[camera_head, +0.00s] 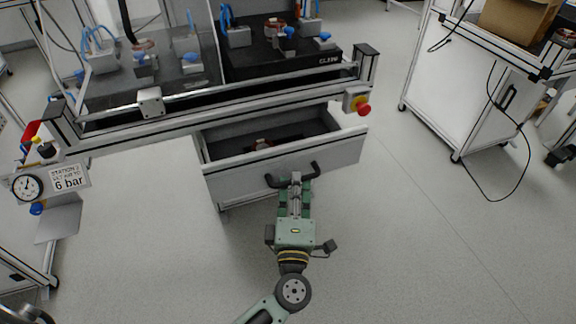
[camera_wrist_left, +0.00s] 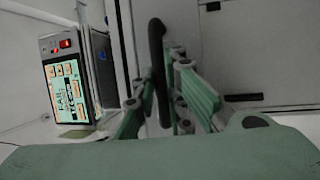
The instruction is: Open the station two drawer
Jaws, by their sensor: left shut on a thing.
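The station two drawer (camera_head: 230,179) is pulled out from under the station, and its inside shows in the head view. A black bar handle (camera_head: 314,169) is on the drawer's front. My left gripper (camera_head: 295,180) is shut on the middle of this handle. In the left wrist view the gripper's green fingers (camera_wrist_left: 172,95) close around the black handle (camera_wrist_left: 157,60). My right gripper is in neither view.
A red emergency stop button (camera_head: 363,107) sits on the station's front rail, right above the drawer. A pressure gauge and 6 bar sign (camera_head: 68,178) are at the left. A white cabinet (camera_head: 450,95) stands at the right. The floor in front is clear.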

